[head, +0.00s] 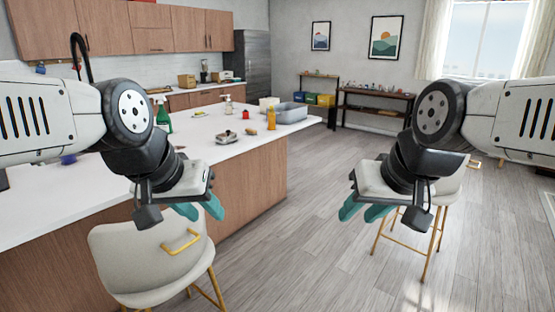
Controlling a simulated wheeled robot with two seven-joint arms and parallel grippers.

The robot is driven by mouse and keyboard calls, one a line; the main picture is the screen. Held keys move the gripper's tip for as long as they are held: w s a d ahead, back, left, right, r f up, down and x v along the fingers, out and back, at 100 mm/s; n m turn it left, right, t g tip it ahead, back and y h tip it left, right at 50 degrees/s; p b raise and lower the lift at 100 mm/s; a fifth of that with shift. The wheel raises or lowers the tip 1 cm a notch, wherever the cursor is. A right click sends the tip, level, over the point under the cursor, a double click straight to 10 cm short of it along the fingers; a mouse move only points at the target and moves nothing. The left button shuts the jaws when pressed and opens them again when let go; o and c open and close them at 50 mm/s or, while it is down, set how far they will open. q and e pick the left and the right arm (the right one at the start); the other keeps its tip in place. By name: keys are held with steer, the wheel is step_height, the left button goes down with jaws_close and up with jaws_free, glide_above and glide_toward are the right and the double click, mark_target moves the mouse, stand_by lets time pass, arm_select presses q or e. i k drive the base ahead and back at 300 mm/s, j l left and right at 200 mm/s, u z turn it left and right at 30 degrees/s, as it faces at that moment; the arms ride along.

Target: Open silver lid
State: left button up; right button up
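No silver lid can be made out for certain. A small greyish object with a reddish part (226,137) lies on the white island counter (205,130); it is too small to tell whether it has a lid. My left gripper (200,210) hangs over the near side of the island, above a white chair, with its teal fingers apart and nothing between them. My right gripper (363,211) hangs over the floor to the right of the island, its teal fingers apart and empty. Both grippers are well away from the greyish object.
The counter also holds a grey bin (291,113), a yellow bottle (270,121), a green spray bottle (163,115) and a red can (246,115). White chairs stand near the island (150,255) and at the right (447,190). The wooden floor between them is clear.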

mark_target(228, 134)
steer(key=i+l+z, duration=0.1)
steer(key=i+z, duration=0.35)
steer(key=i, duration=0.15)
steer(key=i+j+z, duration=0.15)
steer(key=i+z, duration=0.25)
steer(key=i, duration=0.2)
steer(key=i+u, duration=0.25)
steer(key=i, duration=0.2)
steer(key=i+l+u, duration=0.2)
steer(key=i, duration=0.25)
steer(key=i+j+u, duration=0.1)
steer(key=i+u, duration=0.15)
steer(key=u, duration=0.2)
steer(key=i+u, duration=0.3)
steer(key=u, duration=0.15)
steer(key=i+l+u, duration=0.1)
steer(key=i+u, duration=0.15)
steer(key=u, duration=0.15)
steer(key=i+l+u, duration=0.15)
steer(key=u, duration=0.3)
steer(key=i+l+u, duration=0.25)
steer(key=i+u, duration=0.15)
steer(key=i+l, duration=0.05)
steer(key=i, duration=0.05)
